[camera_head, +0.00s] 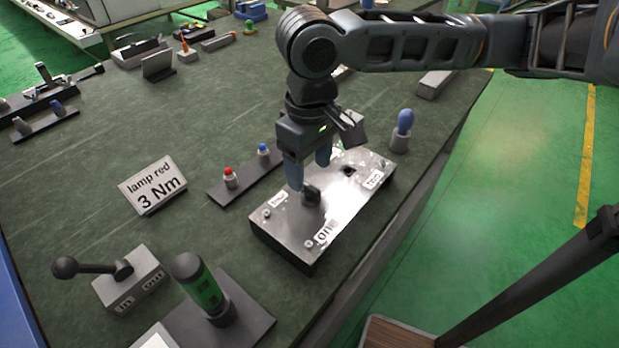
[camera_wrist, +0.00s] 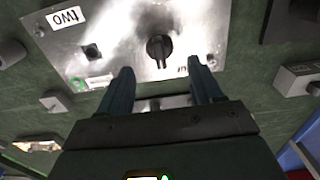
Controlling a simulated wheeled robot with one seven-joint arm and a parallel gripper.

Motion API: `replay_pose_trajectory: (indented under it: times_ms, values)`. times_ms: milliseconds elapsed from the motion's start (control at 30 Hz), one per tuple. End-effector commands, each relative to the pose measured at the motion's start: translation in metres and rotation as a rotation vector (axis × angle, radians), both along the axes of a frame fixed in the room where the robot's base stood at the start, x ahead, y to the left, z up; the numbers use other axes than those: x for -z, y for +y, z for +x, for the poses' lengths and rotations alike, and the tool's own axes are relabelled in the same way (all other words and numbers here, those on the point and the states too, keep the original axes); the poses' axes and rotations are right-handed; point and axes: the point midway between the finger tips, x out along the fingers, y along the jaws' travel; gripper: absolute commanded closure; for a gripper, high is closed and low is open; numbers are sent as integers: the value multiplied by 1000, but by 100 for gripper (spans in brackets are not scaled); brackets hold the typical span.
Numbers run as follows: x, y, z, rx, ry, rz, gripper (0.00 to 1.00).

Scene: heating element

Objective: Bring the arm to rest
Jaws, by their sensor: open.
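My gripper (camera_head: 308,176) hangs from my arm over a metal box with a switch panel (camera_head: 344,205). Its two blue fingers are apart, with nothing seen between them. A dark rotary knob (camera_head: 311,196) stands on the panel just below the fingertips. In the wrist view the open gripper (camera_wrist: 163,85) points toward the knob (camera_wrist: 159,47), which sits a little beyond the fingertips. The panel (camera_wrist: 120,45) also shows a square dark hole and a label. I cannot tell from the head view whether a finger touches the knob.
A sign reading "lamp red 3 Nm" (camera_head: 153,186) stands left of the box. A strip with red and blue buttons (camera_head: 246,178) lies between them. A lever box (camera_head: 130,283) and a green cylinder (camera_head: 204,290) are nearer. A blue-topped peg (camera_head: 403,130) stands right of the box, near the table edge.

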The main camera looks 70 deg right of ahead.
Motion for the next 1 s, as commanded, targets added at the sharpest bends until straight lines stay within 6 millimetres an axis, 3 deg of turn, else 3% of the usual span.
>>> replay_pose_trajectory:
  times_ms: [233, 1000]
  values:
    - [-18, 0, 0, 0, 0, -1, 35]
    - [-19, 0, 0, 1, 1, -1, 35]
